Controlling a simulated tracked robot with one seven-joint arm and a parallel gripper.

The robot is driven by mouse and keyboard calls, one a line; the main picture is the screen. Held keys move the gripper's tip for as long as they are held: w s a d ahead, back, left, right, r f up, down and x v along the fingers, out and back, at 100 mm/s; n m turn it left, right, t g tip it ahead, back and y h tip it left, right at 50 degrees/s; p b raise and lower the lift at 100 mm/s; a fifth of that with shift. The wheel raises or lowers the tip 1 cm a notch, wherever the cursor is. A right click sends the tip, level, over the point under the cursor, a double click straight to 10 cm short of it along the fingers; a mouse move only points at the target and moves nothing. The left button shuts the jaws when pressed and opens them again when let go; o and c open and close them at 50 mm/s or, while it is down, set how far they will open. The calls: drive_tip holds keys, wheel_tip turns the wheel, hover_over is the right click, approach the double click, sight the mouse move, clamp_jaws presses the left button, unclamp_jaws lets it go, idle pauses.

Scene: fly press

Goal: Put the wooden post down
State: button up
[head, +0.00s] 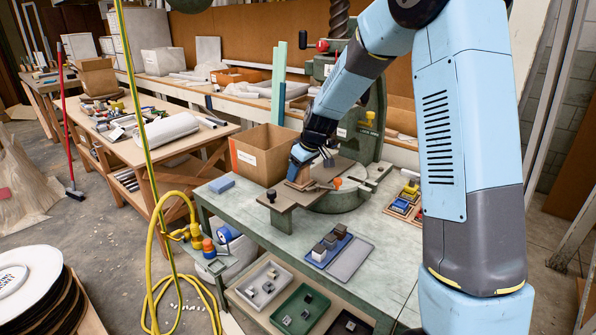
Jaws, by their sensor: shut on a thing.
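My gripper (301,172) is at the end of my blue arm, over the flat brown plate (322,178) of the green fly press (365,125). It is shut on a small brown piece, the wooden post (298,178), which shows at its fingertips. My dark wrist hides part of the post. The post's lower end is at or close to the plate; I cannot tell whether it touches.
A cardboard box (262,152) stands behind and left of my gripper. A yellow hose (152,250) hangs at the left.

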drive_tip(key=shift+f, duration=0.1)
drive_tip(key=o, duration=1.2)
drive_tip(key=s+d+r+m+h, duration=0.1)
drive_tip(key=s+d+r, duration=0.2)
drive_tip(key=s+r, duration=0.45)
drive_tip(key=s+d+r+m, duration=0.1)
drive_tip(key=s+d+r, duration=0.3)
drive_tip(key=r, duration=0.6)
drive_tip(key=shift+s+d+r+m+t+h, duration=0.45)
drive_tip(key=shift+s+d+m, duration=0.85)
drive_tip(key=shift+s, duration=3.2)
drive_tip(key=shift+s+d+r+m+t+h, duration=0.4)
drive_tip(key=shift+s+d+m, duration=0.9)
drive_tip(key=shift+s, duration=3.15)
drive_tip(key=shift+s+d+r+m+t+h, duration=0.25)
drive_tip(key=shift+s+d+r+m+t, duration=1)
drive_tip(key=shift+s, duration=3.25)
